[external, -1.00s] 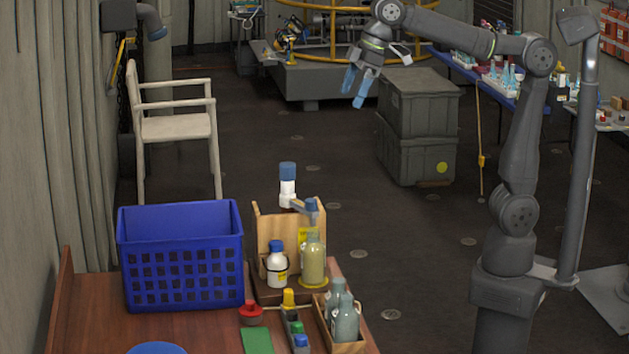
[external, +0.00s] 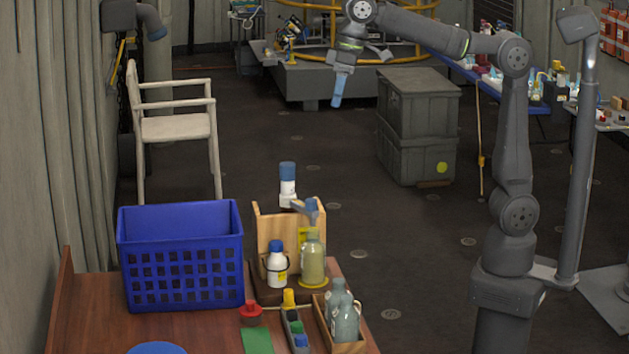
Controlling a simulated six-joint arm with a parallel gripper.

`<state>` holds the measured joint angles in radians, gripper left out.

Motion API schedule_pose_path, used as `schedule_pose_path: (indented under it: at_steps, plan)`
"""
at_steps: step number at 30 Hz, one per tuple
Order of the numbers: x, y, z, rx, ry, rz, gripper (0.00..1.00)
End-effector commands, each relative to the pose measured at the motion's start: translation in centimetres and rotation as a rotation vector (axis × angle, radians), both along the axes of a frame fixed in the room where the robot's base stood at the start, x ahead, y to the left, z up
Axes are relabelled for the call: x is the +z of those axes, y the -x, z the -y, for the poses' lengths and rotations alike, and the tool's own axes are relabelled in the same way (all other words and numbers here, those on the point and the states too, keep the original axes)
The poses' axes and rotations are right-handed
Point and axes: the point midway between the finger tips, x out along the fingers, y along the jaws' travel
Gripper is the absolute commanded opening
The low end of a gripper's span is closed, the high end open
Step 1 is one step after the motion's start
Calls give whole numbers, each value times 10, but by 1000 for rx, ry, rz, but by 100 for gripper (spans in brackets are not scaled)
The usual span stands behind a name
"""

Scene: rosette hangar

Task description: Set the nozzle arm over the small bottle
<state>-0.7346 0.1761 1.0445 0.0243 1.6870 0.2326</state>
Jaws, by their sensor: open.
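A blue-grey nozzle arm (external: 304,209) sits at the top of a wooden stand (external: 276,232), on its right side, above a yellow-green bottle (external: 313,262). That bottle stands on a yellow disc (external: 313,283). A small white bottle (external: 277,268) with a blue cap stands to its left, in front of the stand; the nozzle arm does not appear to be over it. My gripper (external: 338,94) is open and empty, with blue fingers pointing down and overlapping in this view. It is high, near the frame's top, well apart from the stand and bottles.
A blue crate (external: 182,255) stands on the desk (external: 190,330) left of the stand. A wooden box (external: 347,346) with grey bottles and a red knob (external: 251,312) are in front. Dark bins (external: 417,125) and a white chair (external: 175,127) stand behind; floor between is clear.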

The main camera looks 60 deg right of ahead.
Motion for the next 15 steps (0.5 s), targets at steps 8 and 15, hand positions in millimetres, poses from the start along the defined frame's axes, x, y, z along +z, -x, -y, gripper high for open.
schedule_pose_path:
  at_steps: [8,15]
  plan:
    - [-58,-31,-47,-298,100,-163,49]
    - [-76,-36,-56,-381,129,-195,49]
